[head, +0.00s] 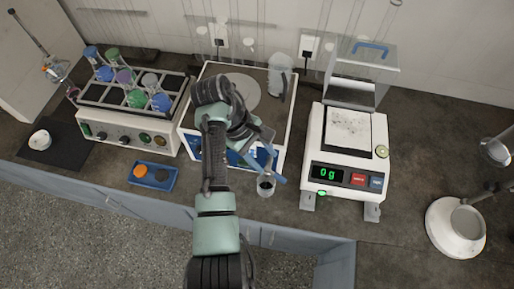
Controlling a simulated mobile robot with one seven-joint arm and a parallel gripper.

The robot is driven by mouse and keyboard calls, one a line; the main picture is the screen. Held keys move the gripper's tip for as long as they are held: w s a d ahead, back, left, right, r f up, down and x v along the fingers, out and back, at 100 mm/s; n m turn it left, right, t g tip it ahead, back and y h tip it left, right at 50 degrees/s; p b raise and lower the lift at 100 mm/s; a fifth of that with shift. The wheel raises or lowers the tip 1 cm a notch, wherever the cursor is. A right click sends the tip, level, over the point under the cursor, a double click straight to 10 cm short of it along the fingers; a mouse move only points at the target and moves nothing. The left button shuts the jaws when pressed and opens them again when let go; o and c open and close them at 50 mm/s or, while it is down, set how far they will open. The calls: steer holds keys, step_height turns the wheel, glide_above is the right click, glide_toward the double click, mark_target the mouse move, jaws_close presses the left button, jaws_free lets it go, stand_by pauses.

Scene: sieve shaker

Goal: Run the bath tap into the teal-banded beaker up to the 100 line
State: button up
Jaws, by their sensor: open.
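A white-rimmed bath unit (207,83) with a blue front stands at the centre back of the bench. My arm covers part of its top and front. A small clear vessel (266,189) with a dark inside stands at the bath's front right corner. It may be the beaker, but I cannot make out a teal band or a 100 line. My gripper (265,167) is open, with its blue fingers angled down just above or around this vessel. I cannot tell whether they touch it. The tap is not distinguishable, and my arm may hide it.
A balance (345,157) reading 0 g stands close on the right. A rack unit (128,120) with several coloured flasks is left of the bath. A blue tray (153,176) holds orange and dark discs. A round white base (455,229) stands far right. The bench's front edge is close.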

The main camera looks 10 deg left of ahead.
steer(key=shift+v, duration=2.3)
stand_by(0.4)
